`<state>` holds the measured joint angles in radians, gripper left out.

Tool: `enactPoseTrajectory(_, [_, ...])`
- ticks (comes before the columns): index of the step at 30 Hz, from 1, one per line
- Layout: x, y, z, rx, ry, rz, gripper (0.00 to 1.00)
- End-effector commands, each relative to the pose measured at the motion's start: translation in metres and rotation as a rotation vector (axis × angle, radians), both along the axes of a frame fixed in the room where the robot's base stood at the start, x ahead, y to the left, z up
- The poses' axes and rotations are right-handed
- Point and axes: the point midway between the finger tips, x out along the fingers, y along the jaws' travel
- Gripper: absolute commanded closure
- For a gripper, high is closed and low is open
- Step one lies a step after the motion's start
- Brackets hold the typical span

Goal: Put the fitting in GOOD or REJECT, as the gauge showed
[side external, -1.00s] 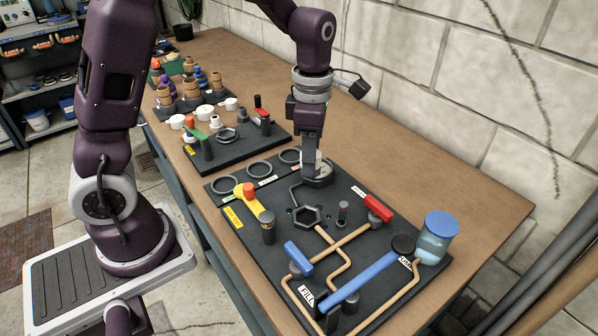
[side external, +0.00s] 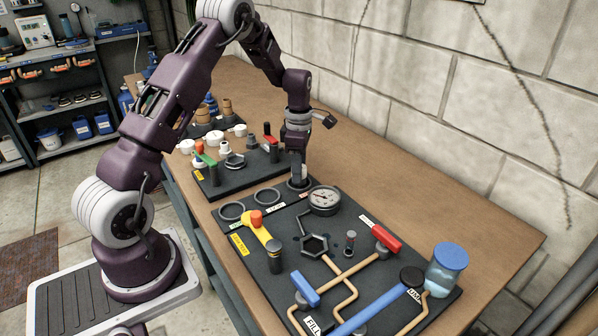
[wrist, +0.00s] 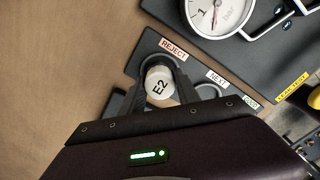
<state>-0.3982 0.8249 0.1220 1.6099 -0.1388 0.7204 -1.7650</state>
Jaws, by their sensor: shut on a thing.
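The fitting (wrist: 160,86), with a pale top marked E2, is between the two fingers of my gripper (wrist: 161,90) in the wrist view. It is at the ring beside the REJECT label (wrist: 173,49); I cannot tell whether it touches the bottom. In the side view my gripper (side external: 298,182) is low over the farthest of the three rings and mostly hides the fitting. The NEXT ring (side external: 268,197) and the GOOD ring (side external: 232,211) look empty. The round gauge (side external: 325,199) stands just right of my gripper; its red needle shows in the wrist view, its full scale does not.
The black test board holds a yellow-handled valve (side external: 257,229), a hexagonal socket (side external: 314,245), a red lever (side external: 381,234), blue levers and a blue-lidded jar (side external: 446,270). A second board (side external: 237,175) with several fittings lies behind. Bare table lies along the wall side.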

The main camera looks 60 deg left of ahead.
Motion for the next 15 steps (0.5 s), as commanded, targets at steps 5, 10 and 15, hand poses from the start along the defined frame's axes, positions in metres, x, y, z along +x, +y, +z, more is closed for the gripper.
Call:
enactPoseTrajectory(5, [0.0001, -0.0005, -0.0084, -0.001, -0.001, 0.0, 1.0])
enactPoseTrajectory(10, [0.0, -0.0005, -0.0103, 0.0, 0.0, 0.0, 1.0])
enactPoseTrajectory(15, [0.0, -0.0004, -0.0107, -0.001, -0.001, 0.0, 0.4])
